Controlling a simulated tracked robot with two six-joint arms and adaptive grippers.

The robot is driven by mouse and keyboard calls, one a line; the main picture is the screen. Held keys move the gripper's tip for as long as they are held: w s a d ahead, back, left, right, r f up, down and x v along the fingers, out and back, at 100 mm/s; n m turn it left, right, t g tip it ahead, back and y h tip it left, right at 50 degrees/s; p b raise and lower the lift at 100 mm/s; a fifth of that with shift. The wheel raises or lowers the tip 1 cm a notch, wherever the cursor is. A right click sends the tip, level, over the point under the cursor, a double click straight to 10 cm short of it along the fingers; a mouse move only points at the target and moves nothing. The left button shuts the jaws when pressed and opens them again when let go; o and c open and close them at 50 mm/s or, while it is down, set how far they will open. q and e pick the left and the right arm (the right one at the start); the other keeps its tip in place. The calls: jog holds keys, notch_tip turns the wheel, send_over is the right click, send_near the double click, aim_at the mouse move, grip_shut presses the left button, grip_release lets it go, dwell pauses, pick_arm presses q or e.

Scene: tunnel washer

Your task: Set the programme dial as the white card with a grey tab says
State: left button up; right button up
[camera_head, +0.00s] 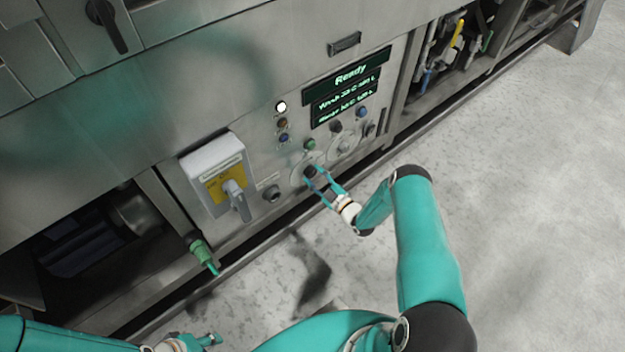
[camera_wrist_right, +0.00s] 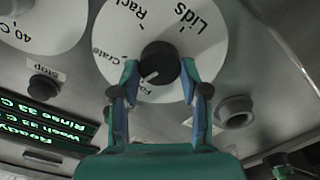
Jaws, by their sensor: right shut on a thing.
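The programme dial (camera_wrist_right: 215,75) is a white disc marked Rack, Lids, Crate and a partly hidden word starting "Fa". Its black knob (camera_wrist_right: 158,62) has a white pointer line aimed down-left in the right wrist view, toward the partly hidden word below Crate. My right gripper (camera_wrist_right: 159,68) is shut on this knob, one finger on each side. In the head view the right gripper (camera_head: 313,174) reaches the dial low on the steel panel. My left gripper (camera_head: 208,341) is at the bottom edge, away from the panel; its jaw opening is unclear. No white card with a grey tab is discernible.
A second dial (camera_head: 345,146), marked 40 C in the wrist view, sits beside it. A lit display (camera_head: 347,88) reads Ready. Buttons, including a Stop button (camera_wrist_right: 43,87), surround the dials. A white switch box (camera_head: 212,165) with a grey handle protrudes left. The floor (camera_head: 530,190) is clear.

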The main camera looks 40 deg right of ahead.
jog(key=shift+a+f+n, duration=0.1)
jog(key=shift+a+n, duration=0.05)
jog(key=shift+n, duration=0.9)
jog(key=shift+a+f+n, duration=0.1)
jog(key=shift+a+n, duration=0.05)
jog(key=shift+n, duration=0.9)
jog(key=o, duration=1.1)
jog(key=shift+o, duration=0.2)
jog(key=shift+d+r, duration=0.1)
jog(key=s, duration=1.2)
jog(key=shift+d, duration=0.45)
jog(key=shift+w, duration=0.1)
